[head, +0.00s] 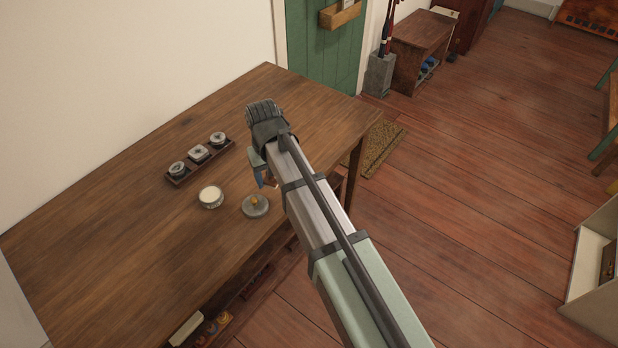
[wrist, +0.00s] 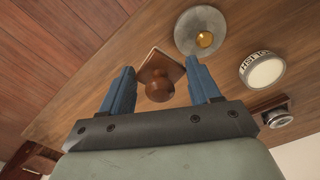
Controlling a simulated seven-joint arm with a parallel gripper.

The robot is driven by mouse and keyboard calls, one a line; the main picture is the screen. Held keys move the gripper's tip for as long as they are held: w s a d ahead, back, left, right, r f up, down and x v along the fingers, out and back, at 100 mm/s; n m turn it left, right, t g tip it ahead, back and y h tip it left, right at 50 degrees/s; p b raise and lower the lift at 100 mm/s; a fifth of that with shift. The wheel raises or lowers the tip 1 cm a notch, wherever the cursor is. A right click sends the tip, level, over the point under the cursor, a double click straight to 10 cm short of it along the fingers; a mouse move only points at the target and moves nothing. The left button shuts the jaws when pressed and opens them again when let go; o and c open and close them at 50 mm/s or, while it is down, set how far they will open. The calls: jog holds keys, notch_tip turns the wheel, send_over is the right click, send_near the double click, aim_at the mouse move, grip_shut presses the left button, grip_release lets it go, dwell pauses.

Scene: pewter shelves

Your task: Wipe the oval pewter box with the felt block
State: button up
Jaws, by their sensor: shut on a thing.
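My gripper (wrist: 160,68) has blue fingers on either side of a wooden block with a round brown knob (wrist: 160,88), and is shut on it. I take this for the felt block; its felt face is hidden. In the head view my gripper (head: 266,180) hangs over the table near its right edge, mostly hidden by my arm. Three small pewter boxes stand in a dark rack (head: 179,182): a left one (head: 178,168), a middle one (head: 198,152) and a right one (head: 217,139). I cannot tell which is oval. One box shows partly in the wrist view (wrist: 279,118).
On the wooden table (head: 120,250), a pale-topped tin (head: 211,196) with lettering on its side stands in front of the rack. A round grey disc with a brass knob (head: 255,206) lies right of it, close to my gripper. The table's left part is clear.

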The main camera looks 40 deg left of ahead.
jog(key=s+a+r+n, duration=0.1)
jog(key=s+a+r, duration=0.1)
jog(key=s+a, duration=0.7)
jog(key=s+a+r, duration=0.2)
jog(key=s+a, duration=0.5)
jog(key=a, duration=0.4)
jog(key=m, duration=0.6)
send_near(173, 170)
jog(key=s+r, duration=0.1)
jog(key=shift+s+f+m, duration=0.2)
jog(key=shift+f+m, duration=3.35)
jog(key=shift+m, duration=0.25)
jog(key=shift+w+a+f, duration=0.1)
jog(key=shift+w+f, duration=0.25)
jog(key=shift+w, duration=0.35)
jog(key=shift+c, duration=0.4)
jog(key=shift+w, duration=2.25)
jog(key=shift+s, duration=2.85)
jog(key=shift+s+r, duration=0.15)
notch_tip(173, 170, up, 8)
jog(key=shift+f, duration=0.1)
